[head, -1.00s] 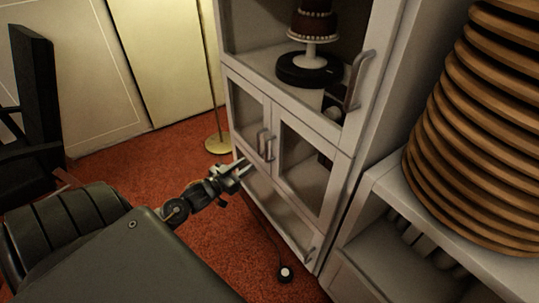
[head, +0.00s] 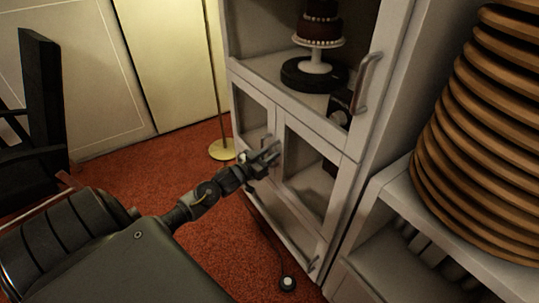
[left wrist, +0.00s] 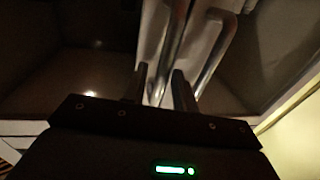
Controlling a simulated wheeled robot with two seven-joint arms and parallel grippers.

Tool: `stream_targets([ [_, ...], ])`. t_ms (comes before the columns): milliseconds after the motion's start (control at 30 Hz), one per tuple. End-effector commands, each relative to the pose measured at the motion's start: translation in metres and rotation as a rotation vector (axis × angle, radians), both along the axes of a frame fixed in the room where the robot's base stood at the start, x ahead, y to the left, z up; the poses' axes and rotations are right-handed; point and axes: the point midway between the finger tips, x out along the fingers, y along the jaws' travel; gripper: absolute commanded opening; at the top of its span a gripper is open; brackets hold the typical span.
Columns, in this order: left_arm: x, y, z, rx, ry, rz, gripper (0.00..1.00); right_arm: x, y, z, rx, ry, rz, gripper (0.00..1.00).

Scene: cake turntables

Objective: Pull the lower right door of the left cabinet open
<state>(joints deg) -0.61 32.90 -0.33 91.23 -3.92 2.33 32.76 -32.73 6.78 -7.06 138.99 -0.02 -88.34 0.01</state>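The left cabinet (head: 341,172) is pale grey with glazed doors. Its lower right door (head: 312,168) looks shut. My left gripper (head: 272,153) is at the inner edges of the two lower doors and covers their handles in the head view. In the left wrist view, its two dark fingers (left wrist: 160,86) stand apart, with the end of one bar handle (left wrist: 173,48) showing between them. I cannot tell whether they touch it. The other bar handle (left wrist: 214,58) is just right of the fingers. My right gripper is not in view.
A tiered cake (head: 318,28) stands on a dark turntable behind the upper door, whose handle (head: 366,82) juts out. A stack of wooden discs (head: 475,150) is at the right. A brass stand base (head: 222,150) and a small round object (head: 288,283) are on the red carpet.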

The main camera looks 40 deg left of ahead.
Motion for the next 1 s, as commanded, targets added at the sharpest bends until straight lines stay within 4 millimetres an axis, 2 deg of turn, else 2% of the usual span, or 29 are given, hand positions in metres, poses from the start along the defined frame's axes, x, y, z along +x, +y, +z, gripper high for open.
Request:
stream_targets([
  [333, 0.0038, -0.0006, -0.0006, 0.0, 0.002, 0.0, 0.28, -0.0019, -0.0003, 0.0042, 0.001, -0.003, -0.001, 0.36],
  [500, 0.0035, -0.0004, -0.0005, 0.0, 0.001, 0.0, 0.06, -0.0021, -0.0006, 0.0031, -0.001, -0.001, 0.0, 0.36],
  [567, 0.0034, -0.0004, -0.0005, 0.0, 0.001, 0.0, 0.0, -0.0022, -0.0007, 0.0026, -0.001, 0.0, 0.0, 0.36],
  [1000, -0.0017, 0.001, 0.0009, -0.001, 0.002, 0.015, 0.0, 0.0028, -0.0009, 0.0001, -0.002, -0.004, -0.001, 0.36],
])
